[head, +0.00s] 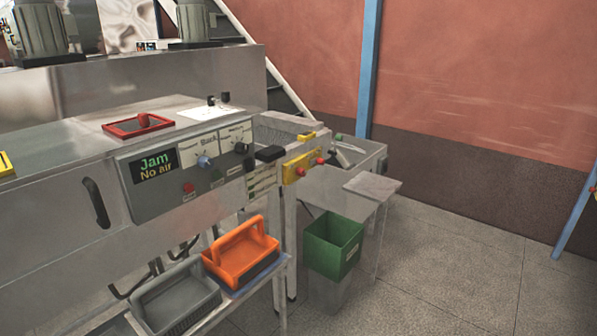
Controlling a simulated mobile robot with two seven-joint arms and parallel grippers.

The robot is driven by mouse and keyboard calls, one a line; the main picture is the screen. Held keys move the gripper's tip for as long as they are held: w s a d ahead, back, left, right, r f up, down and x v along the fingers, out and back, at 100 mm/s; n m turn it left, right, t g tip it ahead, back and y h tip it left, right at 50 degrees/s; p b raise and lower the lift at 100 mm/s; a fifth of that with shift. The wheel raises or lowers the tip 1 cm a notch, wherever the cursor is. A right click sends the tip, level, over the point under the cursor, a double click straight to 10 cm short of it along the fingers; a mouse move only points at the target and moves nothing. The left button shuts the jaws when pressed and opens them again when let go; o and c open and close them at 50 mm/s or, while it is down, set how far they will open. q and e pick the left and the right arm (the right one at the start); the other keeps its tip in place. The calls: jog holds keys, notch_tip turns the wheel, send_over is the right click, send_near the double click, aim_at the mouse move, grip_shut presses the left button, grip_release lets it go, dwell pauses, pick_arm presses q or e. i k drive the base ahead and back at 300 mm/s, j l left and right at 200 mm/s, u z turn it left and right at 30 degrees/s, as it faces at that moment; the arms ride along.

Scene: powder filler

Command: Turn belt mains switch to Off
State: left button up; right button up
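A grey control panel (190,168) faces me on the front of the steel machine, with a small display (154,165) reading "Jam" and "No air". It carries a blue-grey knob (204,161), a red button (188,188) and dark knobs at its right end. Further right, a yellow plate (298,167) with red knobs sits at the end of the conveyor. The labels are too small to read, so I cannot tell which control is the belt mains switch or how it is set. Neither of my grippers shows.
An orange basket (241,262) and a grey basket (176,303) sit on a low shelf below the panel. A green bin (333,247) stands right of them. A red frame (138,125) lies on the machine top. The floor (450,275) at right is clear.

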aim_at(301, 172)
jog(key=i+u, duration=0.1)
jog(key=u, duration=0.55)
jog(key=i+l+u, duration=0.35)
jog(key=l+u, duration=0.15)
jog(key=i+l+u, duration=0.1)
jog(key=l+u, duration=0.15)
jog(key=l, duration=0.2)
jog(key=i+l, duration=0.1)
jog(key=l, duration=0.25)
jog(key=i+l, duration=0.15)
jog(key=l, duration=0.25)
jog(key=i+l+u, duration=0.1)
jog(key=l, duration=0.25)
jog(key=i+l, duration=0.15)
jog(key=l, duration=0.25)
jog(key=i+l, duration=0.1)
jog(key=l, duration=0.3)
